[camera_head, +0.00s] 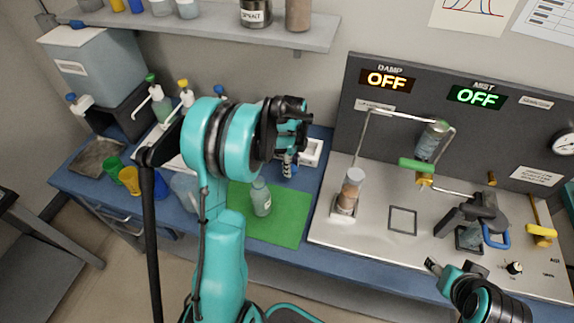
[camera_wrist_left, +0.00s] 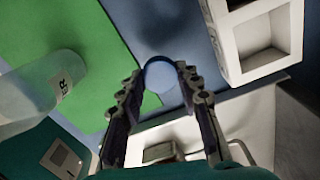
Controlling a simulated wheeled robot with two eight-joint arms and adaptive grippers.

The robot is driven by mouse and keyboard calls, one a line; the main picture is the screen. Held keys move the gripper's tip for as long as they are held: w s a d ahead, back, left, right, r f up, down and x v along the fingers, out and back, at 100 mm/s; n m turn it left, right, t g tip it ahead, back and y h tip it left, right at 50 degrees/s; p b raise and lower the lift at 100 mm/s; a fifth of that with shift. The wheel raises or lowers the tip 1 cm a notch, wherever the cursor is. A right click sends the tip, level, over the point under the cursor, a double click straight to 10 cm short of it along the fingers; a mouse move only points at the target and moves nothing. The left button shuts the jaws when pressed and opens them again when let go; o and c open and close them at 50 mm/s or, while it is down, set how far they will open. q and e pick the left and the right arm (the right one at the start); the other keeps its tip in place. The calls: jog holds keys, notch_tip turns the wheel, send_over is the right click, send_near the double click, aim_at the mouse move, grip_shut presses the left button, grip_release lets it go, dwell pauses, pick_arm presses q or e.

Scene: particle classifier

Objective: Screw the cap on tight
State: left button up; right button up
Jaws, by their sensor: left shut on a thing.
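A pale, translucent bottle (camera_head: 261,198) stands on the green mat (camera_head: 283,228). In the left wrist view the bottle (camera_wrist_left: 40,92) is at the left, with part of a dark-lettered label showing. My left gripper (camera_head: 289,158) is above the table behind the bottle and to its right, apart from it. In the wrist view its fingertips (camera_wrist_left: 158,76) are shut on a round blue piece, seemingly the cap (camera_wrist_left: 158,72). The bottle's mouth is not clear. My right gripper (camera_head: 455,268) is at the lower right, its fingers apart and empty, away from the bottle.
A white compartment tray (camera_head: 311,152) is just right of my left gripper. The metal rig panel (camera_head: 375,245) with glass vessels fills the right. Green and yellow cups (camera_head: 129,180) and pump bottles stand at the left. The mat's front is clear.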

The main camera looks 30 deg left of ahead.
pick_arm(q)
jog(key=s+d+r+p, duration=0.2)
jog(key=d+r, duration=0.3)
jog(key=d, duration=0.3)
jog(key=shift+s+d+r, duration=0.3)
jog(key=shift+s+d, duration=0.05)
jog(key=shift+s, duration=0.3)
